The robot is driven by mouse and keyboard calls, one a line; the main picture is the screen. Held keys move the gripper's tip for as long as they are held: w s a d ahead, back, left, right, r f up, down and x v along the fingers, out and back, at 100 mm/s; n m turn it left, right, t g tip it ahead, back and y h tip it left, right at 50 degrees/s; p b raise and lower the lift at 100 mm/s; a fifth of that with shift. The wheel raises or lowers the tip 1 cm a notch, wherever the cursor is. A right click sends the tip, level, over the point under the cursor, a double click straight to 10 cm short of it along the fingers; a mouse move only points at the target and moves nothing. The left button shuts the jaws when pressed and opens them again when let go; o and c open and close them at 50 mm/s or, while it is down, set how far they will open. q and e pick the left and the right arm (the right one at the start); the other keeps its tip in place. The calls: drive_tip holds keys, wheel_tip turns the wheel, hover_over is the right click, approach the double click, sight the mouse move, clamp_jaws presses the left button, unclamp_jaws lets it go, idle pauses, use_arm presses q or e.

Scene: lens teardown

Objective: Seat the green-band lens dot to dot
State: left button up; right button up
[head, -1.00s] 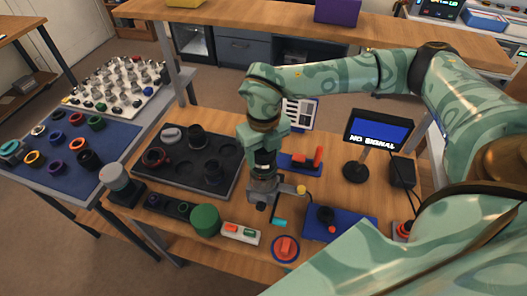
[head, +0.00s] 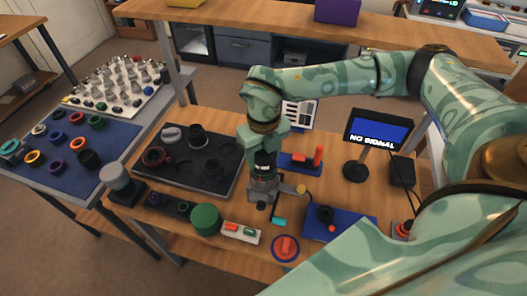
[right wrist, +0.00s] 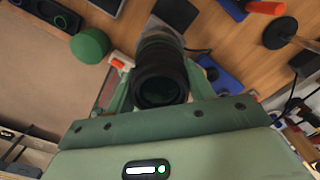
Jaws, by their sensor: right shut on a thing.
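My right gripper (head: 263,168) points down over the middle of the wooden bench. In the right wrist view its green jaws (right wrist: 161,88) are shut on a black ribbed lens barrel (right wrist: 160,72) with dark glass facing the camera. No green band or dots can be made out on it. A grey metal part (right wrist: 158,36) shows just beyond the barrel; it also shows below the gripper in the head view (head: 262,190). I cannot tell whether the barrel touches it. My left gripper is not in view.
A black tray (head: 225,143) with dark lens parts lies left of the gripper. A NO SIGNAL monitor (head: 379,131) is at right.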

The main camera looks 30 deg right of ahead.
drive_tip(key=shift+f, duration=0.5)
idle(1.0)
drive_tip(key=o, duration=1.3)
drive_tip(key=shift+c, duration=0.2)
drive_tip(key=shift+r, duration=0.1)
wheel_tip(320, 180, up, 16)
drive_tip(key=p, duration=0.1)
drive_tip(key=shift+r, duration=0.1)
